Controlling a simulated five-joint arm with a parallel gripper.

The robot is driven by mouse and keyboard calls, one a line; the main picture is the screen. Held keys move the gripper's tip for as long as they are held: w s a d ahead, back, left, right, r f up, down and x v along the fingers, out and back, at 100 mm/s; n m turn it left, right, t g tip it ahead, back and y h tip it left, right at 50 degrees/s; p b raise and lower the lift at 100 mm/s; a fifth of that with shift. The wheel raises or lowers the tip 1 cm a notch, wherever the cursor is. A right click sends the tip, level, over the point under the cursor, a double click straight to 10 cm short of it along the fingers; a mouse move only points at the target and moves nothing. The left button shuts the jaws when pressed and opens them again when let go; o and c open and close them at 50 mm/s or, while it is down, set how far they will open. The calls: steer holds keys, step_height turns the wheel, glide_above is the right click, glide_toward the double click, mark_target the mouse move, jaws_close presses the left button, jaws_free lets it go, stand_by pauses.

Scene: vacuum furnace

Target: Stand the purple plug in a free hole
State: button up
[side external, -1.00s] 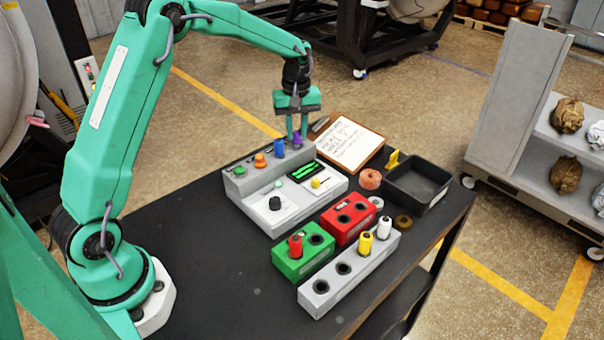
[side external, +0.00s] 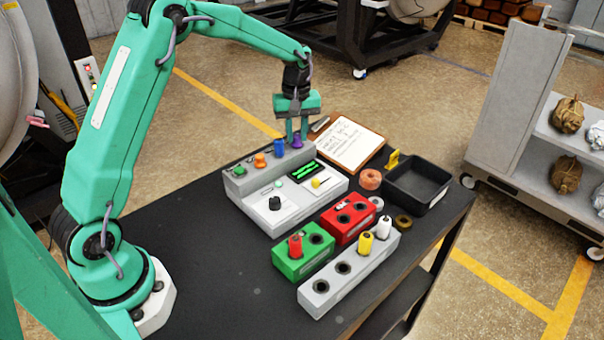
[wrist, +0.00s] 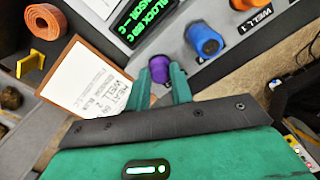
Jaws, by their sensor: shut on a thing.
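The purple plug (side external: 297,142) is at the right end of the raised back ledge of the grey console (side external: 262,184). My gripper (side external: 297,132) points down over it with its fingers shut on it; the wrist view shows the purple plug (wrist: 159,67) between the fingertips. I cannot tell whether its foot is clear of the ledge. The red block (side external: 347,222) has two open holes. The green block (side external: 303,254) has one open hole beside a red plug (side external: 295,245). The grey block (side external: 350,276) has two open holes at its near end, with yellow and white plugs at the far end.
A blue plug (side external: 279,147) stands beside the purple one on the ledge, with orange and green pieces further left. A clipboard (side external: 347,145), a copper coil (side external: 370,179) and a black tray (side external: 418,183) lie to the right. The table's near left is clear.

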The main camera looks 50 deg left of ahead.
stand_by(0.3)
steer(key=o, duration=1.4)
steer(key=shift+o, duration=0.2)
steer(key=shift+r, duration=2.45)
steer(key=shift+s+r, duration=0.1)
